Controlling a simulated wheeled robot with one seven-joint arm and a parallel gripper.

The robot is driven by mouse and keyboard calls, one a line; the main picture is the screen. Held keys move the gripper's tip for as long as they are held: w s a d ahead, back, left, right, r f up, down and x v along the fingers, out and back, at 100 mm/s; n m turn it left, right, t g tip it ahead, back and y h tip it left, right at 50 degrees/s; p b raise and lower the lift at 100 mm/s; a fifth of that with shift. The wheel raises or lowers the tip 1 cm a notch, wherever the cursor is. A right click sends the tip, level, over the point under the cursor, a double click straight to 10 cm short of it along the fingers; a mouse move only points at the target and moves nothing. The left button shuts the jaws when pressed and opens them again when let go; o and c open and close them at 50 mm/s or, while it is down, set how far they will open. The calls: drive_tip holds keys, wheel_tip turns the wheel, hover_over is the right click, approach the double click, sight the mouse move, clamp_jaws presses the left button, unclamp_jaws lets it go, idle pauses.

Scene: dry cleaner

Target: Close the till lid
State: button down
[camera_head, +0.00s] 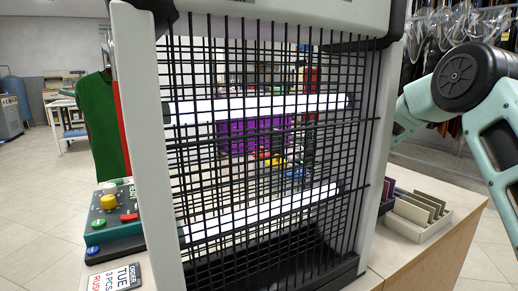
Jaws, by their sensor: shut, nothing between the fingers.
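I cannot make out a till or its lid in this view; a large white-framed device with a black wire grille (138,150) fills the middle and hides much of the counter. My gripper is not in view. Only part of my arm, pale green with a black joint, shows at the right edge, to the right of the grille.
A teal control box (122,232) with a yellow knob stands left of the grille, with an order card (115,277) in front. A purple crate (237,140) shows through the grille. A card tray (407,227) sits on the wooden counter (440,245) at right.

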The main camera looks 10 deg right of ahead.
drive_tip(key=x, duration=0.3)
drive_tip(key=f+x, duration=0.1)
drive_tip(key=x, duration=0.7)
drive_tip(key=shift+s+a+f, duration=0.1)
drive_tip(key=shift+a+f, duration=0.1)
drive_tip(key=shift+a, duration=0.2)
drive_tip(key=shift+d+r, duration=0.1)
drive_tip(key=shift+d, duration=0.05)
